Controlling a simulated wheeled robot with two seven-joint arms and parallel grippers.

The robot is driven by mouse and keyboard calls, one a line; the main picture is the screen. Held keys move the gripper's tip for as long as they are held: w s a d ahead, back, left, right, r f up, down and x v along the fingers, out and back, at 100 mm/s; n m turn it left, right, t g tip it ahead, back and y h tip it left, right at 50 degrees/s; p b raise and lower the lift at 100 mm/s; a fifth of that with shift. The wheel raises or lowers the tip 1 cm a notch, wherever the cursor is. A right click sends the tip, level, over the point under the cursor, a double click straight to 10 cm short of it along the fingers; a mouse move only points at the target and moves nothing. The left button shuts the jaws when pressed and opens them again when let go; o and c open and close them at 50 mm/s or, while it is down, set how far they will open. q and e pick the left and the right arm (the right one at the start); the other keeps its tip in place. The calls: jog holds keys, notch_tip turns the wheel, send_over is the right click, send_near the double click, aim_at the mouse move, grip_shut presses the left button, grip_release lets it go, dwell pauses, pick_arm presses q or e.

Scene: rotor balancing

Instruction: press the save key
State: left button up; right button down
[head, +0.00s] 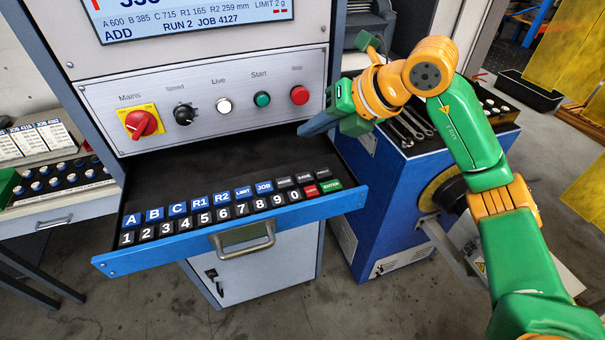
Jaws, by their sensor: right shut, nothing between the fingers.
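The keypad drawer (150,258) is pulled out below the control panel and holds two rows of keys. Three small dark keys sit at the right end of the upper row. Their labels are hard to read; the middle one (304,178) appears to read SAVE. My right gripper (303,131) is shut and empty, its blue fingers pointing left. It is above and behind the right end of the keys, in front of the panel's right edge, and apart from the keys. My left gripper is not in view.
The panel carries a mains switch (141,123), a speed knob (184,114), and Live, Start and red Stop (299,95) buttons. The screen (195,20) reads ADD, RUN 2, JOB 4127. A drawer handle (243,237) projects in front. A blue cabinet with wrenches (410,125) stands right.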

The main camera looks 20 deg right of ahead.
aim_at(308, 180)
jog(key=f+b, duration=0.8)
jog(key=f, duration=0.1)
jog(key=shift+w+a, duration=0.2)
dwell(1.7)
jog(key=shift+f+b, duration=0.3)
jog(key=shift+f, duration=0.1)
jog(key=shift+f+b, duration=0.4)
jog(key=shift+f, duration=0.1)
dwell(0.5)
jog(key=shift+r, duration=0.1)
jog(key=shift+r+p, duration=0.85)
jog(key=shift+r, duration=0.1)
